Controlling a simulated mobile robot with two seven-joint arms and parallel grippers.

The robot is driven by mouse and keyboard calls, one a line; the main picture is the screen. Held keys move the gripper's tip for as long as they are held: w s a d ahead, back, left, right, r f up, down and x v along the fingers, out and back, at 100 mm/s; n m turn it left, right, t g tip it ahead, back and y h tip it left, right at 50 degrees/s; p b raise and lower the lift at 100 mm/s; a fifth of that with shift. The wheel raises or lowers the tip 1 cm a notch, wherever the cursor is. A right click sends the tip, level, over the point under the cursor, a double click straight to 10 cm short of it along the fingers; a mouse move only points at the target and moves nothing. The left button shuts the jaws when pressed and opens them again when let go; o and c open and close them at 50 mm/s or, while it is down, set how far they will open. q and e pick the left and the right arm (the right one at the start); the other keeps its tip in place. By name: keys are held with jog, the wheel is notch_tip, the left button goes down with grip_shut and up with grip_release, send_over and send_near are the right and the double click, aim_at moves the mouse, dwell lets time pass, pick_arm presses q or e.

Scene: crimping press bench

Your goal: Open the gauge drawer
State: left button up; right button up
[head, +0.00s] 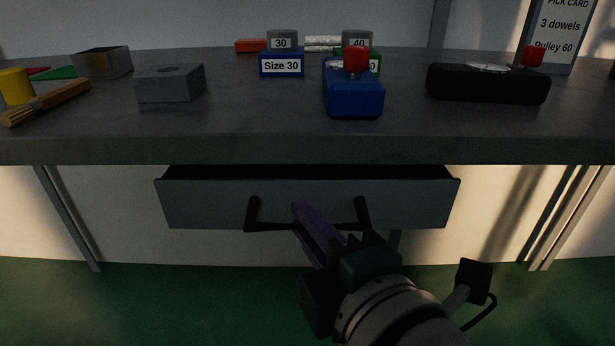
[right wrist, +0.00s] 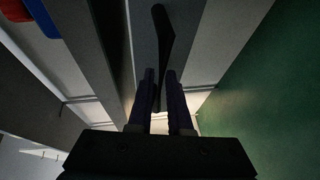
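The gauge drawer (head: 215,200) is a grey-fronted drawer under the bench. It stands partly out, with a dark strip of its inside showing above the front. Its handle (head: 275,226) is a black bar on two posts, also seen in the right wrist view (right wrist: 164,42). My right gripper (head: 298,208), with purple fingers, is at the handle between the posts. In the right wrist view its fingers (right wrist: 160,76) lie close on both sides of the bar and look shut on it. The fingertips partly hide the bar. My left gripper is not in view.
The bench top (head: 250,120) overhangs the drawer. On it stand a blue block with a red knob (head: 353,95), a black device (head: 487,85), a grey block (head: 170,84), an open grey box (head: 103,62) and a brush (head: 45,103). The green floor in front is clear.

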grip_shut()
dwell(1.1)
